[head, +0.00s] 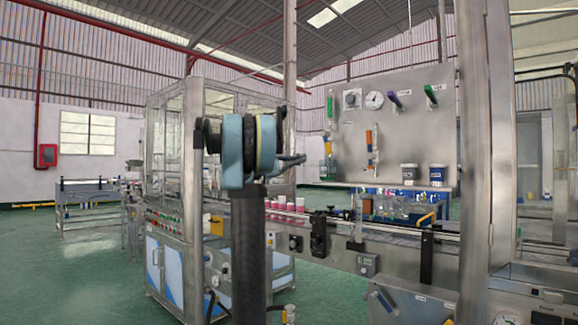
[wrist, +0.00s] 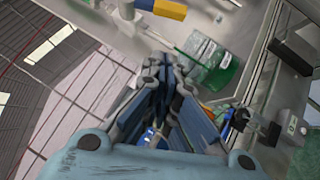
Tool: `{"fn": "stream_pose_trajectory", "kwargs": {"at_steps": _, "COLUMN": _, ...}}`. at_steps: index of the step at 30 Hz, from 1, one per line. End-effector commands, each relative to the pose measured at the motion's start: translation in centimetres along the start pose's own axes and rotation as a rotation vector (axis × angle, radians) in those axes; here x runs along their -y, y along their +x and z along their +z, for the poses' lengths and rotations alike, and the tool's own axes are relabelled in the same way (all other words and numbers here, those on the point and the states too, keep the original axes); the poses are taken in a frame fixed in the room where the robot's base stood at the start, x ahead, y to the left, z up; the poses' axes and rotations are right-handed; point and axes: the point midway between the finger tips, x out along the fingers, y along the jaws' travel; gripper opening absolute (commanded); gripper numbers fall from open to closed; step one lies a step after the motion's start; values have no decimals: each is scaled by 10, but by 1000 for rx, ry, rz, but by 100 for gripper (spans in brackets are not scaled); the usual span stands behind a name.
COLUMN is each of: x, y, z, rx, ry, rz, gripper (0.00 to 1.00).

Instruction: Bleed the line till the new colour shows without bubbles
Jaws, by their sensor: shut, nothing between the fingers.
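A clear vessel with green liquid (head: 328,169) is at the panel's lower left. In the wrist view, a clear vessel with green liquid (wrist: 212,66) lies just beyond my gripper (wrist: 165,88), near a yellow and blue fitting (wrist: 164,8). My gripper is shut and empty. I cannot make out bubbles or colour inside the line.
Two labelled tubs, one dark (head: 409,173) and one blue (head: 437,174), stand on the panel's shelf. A conveyor (head: 400,240) with pink-and-white cans (head: 290,204) runs below. A steel post (head: 485,150) rises at the right.

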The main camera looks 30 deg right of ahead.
Motion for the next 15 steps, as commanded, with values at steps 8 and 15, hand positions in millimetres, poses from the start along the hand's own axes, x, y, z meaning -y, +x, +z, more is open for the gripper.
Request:
{"fn": "stream_pose_trajectory", "kwargs": {"at_steps": 8, "x": 0, "y": 48, "z": 6, "rx": 4, "ry": -1, "rz": -1, "gripper": 0}}
{"fn": "stream_pose_trajectory", "kwargs": {"at_steps": 15, "x": 1, "y": 65, "z": 25, "rx": 3, "ry": 0, "rz": -1, "gripper": 0}}
